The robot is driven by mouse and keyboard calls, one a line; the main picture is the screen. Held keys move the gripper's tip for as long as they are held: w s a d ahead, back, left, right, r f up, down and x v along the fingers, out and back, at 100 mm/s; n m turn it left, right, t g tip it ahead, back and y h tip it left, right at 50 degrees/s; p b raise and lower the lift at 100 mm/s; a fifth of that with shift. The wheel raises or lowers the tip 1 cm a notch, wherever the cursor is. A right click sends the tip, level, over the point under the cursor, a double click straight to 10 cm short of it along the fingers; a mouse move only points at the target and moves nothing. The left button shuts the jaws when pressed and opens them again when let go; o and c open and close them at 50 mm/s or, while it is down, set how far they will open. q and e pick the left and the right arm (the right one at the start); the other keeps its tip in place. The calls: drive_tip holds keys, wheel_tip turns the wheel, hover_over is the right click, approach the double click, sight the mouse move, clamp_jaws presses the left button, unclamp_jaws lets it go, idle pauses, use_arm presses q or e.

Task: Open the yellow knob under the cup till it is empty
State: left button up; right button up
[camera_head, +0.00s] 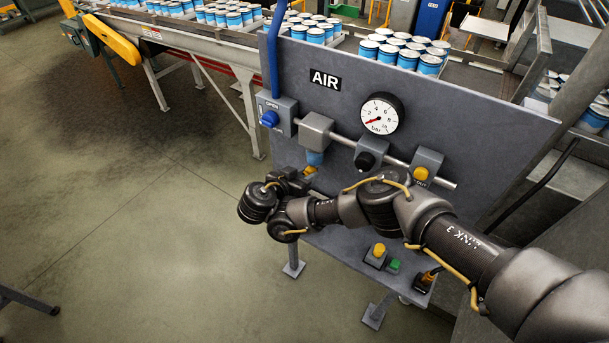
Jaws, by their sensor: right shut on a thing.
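A grey box (316,131) on the air panel carries a translucent blue cup (315,158) on its underside. The yellow knob (310,169) sits at the bottom of the cup and shows only in part. My right arm reaches in from the right, and my right gripper (302,178) is at the knob, shut on it. The fingers and wrist hide much of the knob. The liquid level in the cup is too small to tell. My left gripper is out of view.
The grey panel (480,135) bears a pressure gauge (382,113), a blue valve knob (270,118), a black knob (365,160) and another yellow knob (421,174). A conveyor with cans (228,17) runs behind.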

drive_tip(key=shift+c, duration=0.4)
drive_tip(key=m+t+y, duration=0.1)
drive_tip(key=m, duration=0.1)
drive_tip(key=shift+s+d+m+y, duration=0.1)
drive_tip(key=shift+m+y, duration=0.2)
drive_tip(key=shift+m, duration=0.1)
drive_tip(key=o, duration=1)
